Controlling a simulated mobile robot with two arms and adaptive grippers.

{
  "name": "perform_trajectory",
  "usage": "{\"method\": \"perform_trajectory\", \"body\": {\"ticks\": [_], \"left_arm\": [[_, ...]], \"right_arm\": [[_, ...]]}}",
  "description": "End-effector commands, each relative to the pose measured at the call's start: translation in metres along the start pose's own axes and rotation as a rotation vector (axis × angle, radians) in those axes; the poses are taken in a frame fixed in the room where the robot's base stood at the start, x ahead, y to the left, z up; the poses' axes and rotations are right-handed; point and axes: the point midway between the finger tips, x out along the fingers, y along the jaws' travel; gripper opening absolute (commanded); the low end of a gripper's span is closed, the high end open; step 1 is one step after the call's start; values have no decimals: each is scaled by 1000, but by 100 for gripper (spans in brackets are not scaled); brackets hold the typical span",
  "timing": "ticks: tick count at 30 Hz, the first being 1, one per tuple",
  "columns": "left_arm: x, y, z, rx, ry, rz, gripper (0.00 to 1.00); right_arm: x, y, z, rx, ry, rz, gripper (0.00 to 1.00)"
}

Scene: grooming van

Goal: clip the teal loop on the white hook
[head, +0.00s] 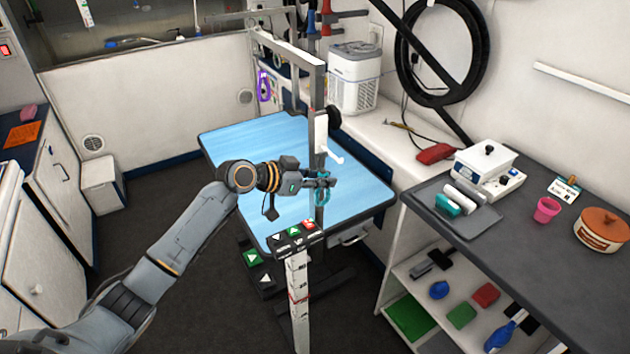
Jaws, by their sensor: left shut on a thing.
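The teal loop (322,196) hangs from my left gripper (325,182), which is shut on it above the blue grooming table. The white hook (333,156) sticks out from a white block on the grey upright post, just above my left gripper in the picture. The loop appears apart from the hook; how far apart in depth I cannot tell. The gripper's fingers partly hide the loop's top. My right gripper is not in view.
The blue table (240,150) is bare. A control stand with green and red buttons (295,236) rises in front of the table. A grey counter (510,240) with several items is at right.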

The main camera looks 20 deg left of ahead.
Motion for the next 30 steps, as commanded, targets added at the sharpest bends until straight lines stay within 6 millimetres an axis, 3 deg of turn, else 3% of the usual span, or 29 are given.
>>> {"method": "perform_trajectory", "body": {"ticks": [15, 30], "left_arm": [[33, 0, -12, 0, 0, 1, 0], [37, 0, -2, 1, 0, 1, 0]], "right_arm": [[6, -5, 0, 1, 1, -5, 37], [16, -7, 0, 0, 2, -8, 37]]}}
